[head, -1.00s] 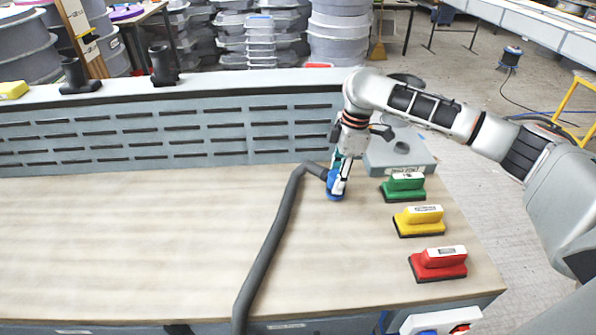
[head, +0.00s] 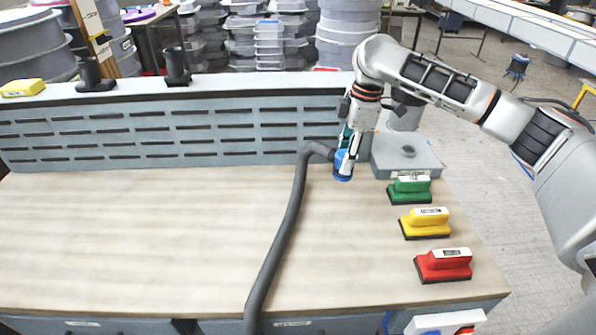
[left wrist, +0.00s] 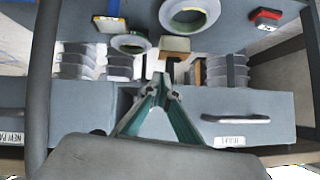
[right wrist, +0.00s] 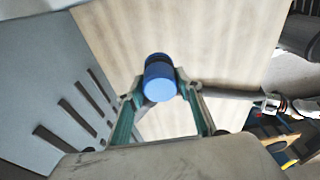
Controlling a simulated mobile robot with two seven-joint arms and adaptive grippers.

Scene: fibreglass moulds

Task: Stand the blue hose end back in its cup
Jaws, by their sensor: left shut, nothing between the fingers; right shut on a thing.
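The blue hose end (head: 343,167) is at the tip of a dark grey hose (head: 283,235). My right gripper (head: 347,158) is shut on it near the back right of the bench, beside the slotted back panel. In the right wrist view, the blue hose end (right wrist: 160,80) sits between the fingertips (right wrist: 160,88). A grey block (head: 390,168) with a dark round spot on top stands just right of the gripper. I cannot tell for sure which part is the cup. My left gripper (left wrist: 160,82) is shut and empty in the left wrist view, and outside the head view.
Green (head: 409,190), yellow (head: 425,223) and red (head: 443,265) handled blocks line the bench's right side. The slotted panel (head: 180,138) runs along the back, with black fittings on its ledge. The wooden bench top (head: 130,240) is clear on the left.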

